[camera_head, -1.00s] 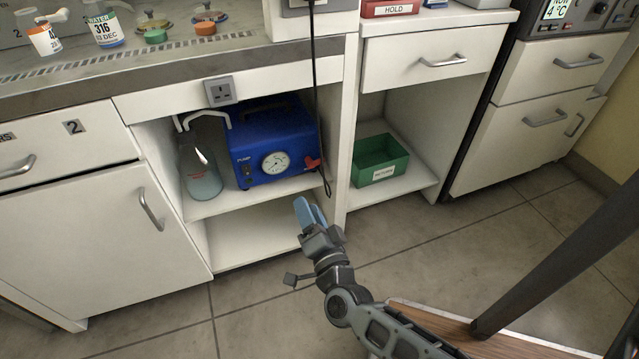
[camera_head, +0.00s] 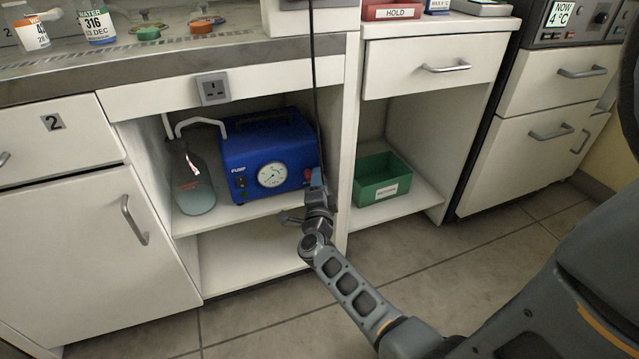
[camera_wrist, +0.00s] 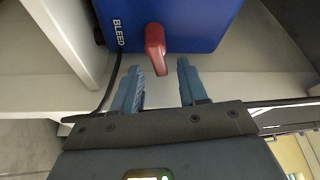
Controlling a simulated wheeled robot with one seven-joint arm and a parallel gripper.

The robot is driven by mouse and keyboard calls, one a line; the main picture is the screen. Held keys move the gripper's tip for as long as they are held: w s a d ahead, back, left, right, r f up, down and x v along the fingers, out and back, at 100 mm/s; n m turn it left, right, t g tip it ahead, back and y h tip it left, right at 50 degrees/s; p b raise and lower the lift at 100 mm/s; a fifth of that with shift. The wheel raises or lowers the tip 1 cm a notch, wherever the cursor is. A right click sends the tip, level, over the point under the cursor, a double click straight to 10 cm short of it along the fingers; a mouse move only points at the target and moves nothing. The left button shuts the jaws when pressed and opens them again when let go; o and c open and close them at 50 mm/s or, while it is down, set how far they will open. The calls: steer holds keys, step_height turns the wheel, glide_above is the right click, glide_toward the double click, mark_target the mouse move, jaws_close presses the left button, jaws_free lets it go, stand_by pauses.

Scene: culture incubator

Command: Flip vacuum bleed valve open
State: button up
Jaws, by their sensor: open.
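The blue vacuum pump (camera_head: 262,150) stands on the upper shelf of the open cabinet bay, with a round gauge (camera_head: 272,174) on its front. In the wrist view, the red bleed valve lever (camera_wrist: 155,48) sticks out of the pump's blue face beside the word BLEED. In the head view only a small red part of the lever (camera_head: 308,174) shows beside my gripper. My gripper (camera_wrist: 160,75) is open, its two blue fingers apart. The lever's end lies at the gap between the fingertips, and I cannot tell whether a finger touches it. My gripper (camera_head: 317,178) hides part of the pump's right side.
A glass bottle (camera_head: 192,180) with a hose stands left of the pump. A black cord hangs at the bay's right side, near my gripper. A green bin (camera_head: 382,192) sits in the bay to the right. The lower shelf (camera_head: 240,255) is bare.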

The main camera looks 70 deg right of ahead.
steer(key=shift+w+d, duration=0.2)
steer(key=shift+d, duration=0.35)
jaws_close()
steer(key=shift+r, duration=0.1)
